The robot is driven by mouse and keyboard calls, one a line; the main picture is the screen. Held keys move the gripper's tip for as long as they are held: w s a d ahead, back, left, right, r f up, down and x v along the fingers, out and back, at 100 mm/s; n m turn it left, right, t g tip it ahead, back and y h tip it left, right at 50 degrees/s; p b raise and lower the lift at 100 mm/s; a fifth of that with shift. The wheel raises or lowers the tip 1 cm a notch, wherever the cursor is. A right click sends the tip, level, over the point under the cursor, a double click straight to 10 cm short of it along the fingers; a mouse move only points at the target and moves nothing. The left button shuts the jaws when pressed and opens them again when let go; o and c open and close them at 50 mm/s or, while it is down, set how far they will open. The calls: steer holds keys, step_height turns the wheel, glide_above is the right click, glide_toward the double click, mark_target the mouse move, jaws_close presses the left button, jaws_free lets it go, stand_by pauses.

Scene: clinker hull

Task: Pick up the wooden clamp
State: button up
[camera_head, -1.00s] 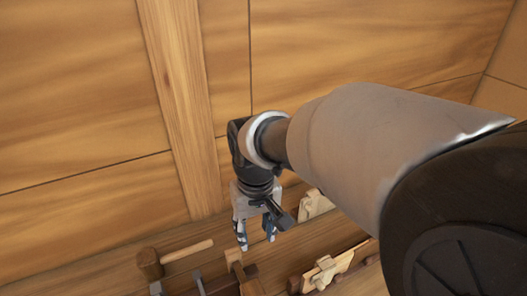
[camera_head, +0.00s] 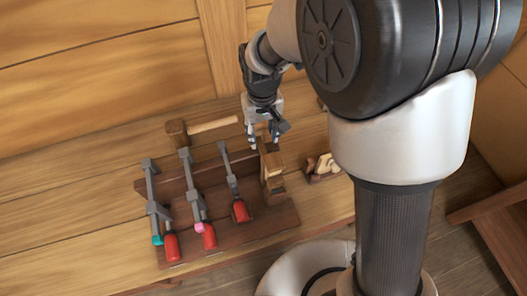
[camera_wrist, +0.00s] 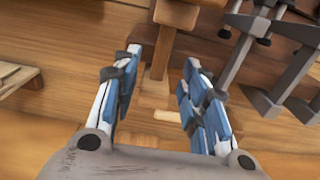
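The wooden clamp (camera_head: 273,167) stands at the right end of a dark wooden rack (camera_head: 265,222), among the metal clamps. My gripper (camera_head: 264,142) is just above it, fingers pointing down, apart and empty. In the wrist view a wooden piece that looks like the clamp (camera_wrist: 176,14) shows at the top centre, its narrow post (camera_wrist: 158,62) seen in the gap between my open fingers (camera_wrist: 162,60). I cannot tell whether the fingers touch it.
Several metal clamps, one with a red handle (camera_head: 240,211), stand in the rack left of the wooden clamp. A wooden mallet (camera_head: 179,133) lies behind the rack. A small wooden tool (camera_head: 323,168) is to the right. The wooden wall (camera_head: 90,75) rises behind the bench.

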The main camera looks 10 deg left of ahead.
mark_target(263, 149)
steer(key=f, duration=0.3)
steer(key=s+f+b, duration=0.1)
steer(key=shift+d+f, duration=0.2)
steer(key=shift+d, duration=0.05)
steer(key=shift+f, duration=0.45)
steer(key=shift+c, duration=0.5)
jaws_close()
steer(key=shift+a+r, duration=0.1)
